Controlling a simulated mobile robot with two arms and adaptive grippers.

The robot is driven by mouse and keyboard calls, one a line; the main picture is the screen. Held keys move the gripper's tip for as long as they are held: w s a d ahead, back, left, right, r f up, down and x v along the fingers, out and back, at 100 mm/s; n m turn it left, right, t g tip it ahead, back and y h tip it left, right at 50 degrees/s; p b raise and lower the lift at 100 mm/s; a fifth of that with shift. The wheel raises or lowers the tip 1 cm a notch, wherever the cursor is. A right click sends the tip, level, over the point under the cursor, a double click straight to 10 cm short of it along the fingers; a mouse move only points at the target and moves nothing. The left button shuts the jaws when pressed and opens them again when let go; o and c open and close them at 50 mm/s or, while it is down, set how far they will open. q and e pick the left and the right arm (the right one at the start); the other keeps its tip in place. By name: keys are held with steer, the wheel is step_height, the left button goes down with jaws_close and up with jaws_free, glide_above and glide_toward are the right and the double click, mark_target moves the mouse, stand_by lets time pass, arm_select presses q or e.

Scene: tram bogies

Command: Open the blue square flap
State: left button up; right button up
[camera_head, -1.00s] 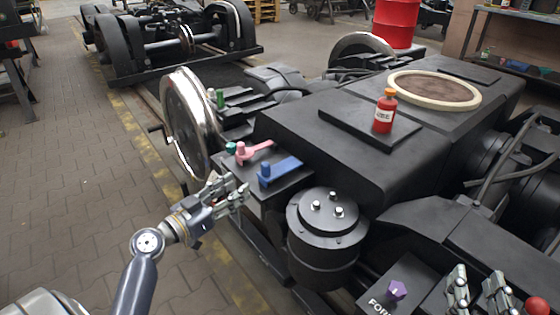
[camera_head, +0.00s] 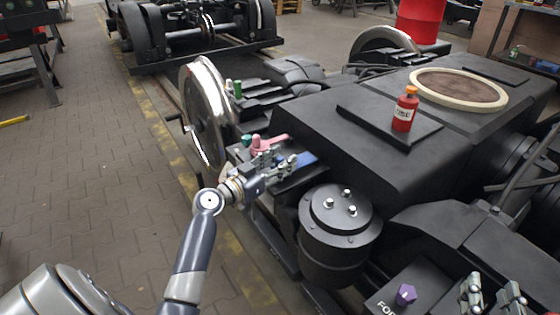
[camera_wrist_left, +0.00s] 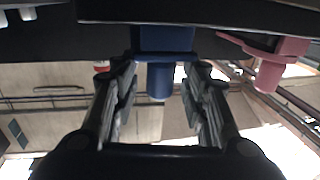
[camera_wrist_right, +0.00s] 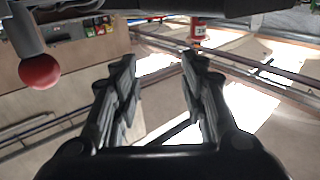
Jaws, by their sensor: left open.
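The blue flap (camera_head: 306,159) is a flat blue bar on a small black ledge at the bogie's near left corner. My left gripper (camera_head: 283,161) is at it in the head view and covers its knob end. In the left wrist view the blue flap (camera_wrist_left: 165,40) has a round blue knob (camera_wrist_left: 159,82) between the two spread fingers (camera_wrist_left: 160,72). Gaps show on both sides, so the knob looks ungripped. My right gripper (camera_head: 491,285) is open and empty at the lower right. Its fingers also show apart in the right wrist view (camera_wrist_right: 160,65).
A pink handle (camera_head: 268,143) and a teal knob (camera_head: 246,140) sit just left of the blue flap. A black cylinder (camera_head: 340,225) stands to its right. A red bottle (camera_head: 405,108) stands on the bogie top. A purple knob (camera_head: 405,295) and a red ball (camera_wrist_right: 39,71) are near my right gripper.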

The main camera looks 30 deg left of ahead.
arm_select(q)
steer(key=shift+c, duration=0.5)
jaws_close()
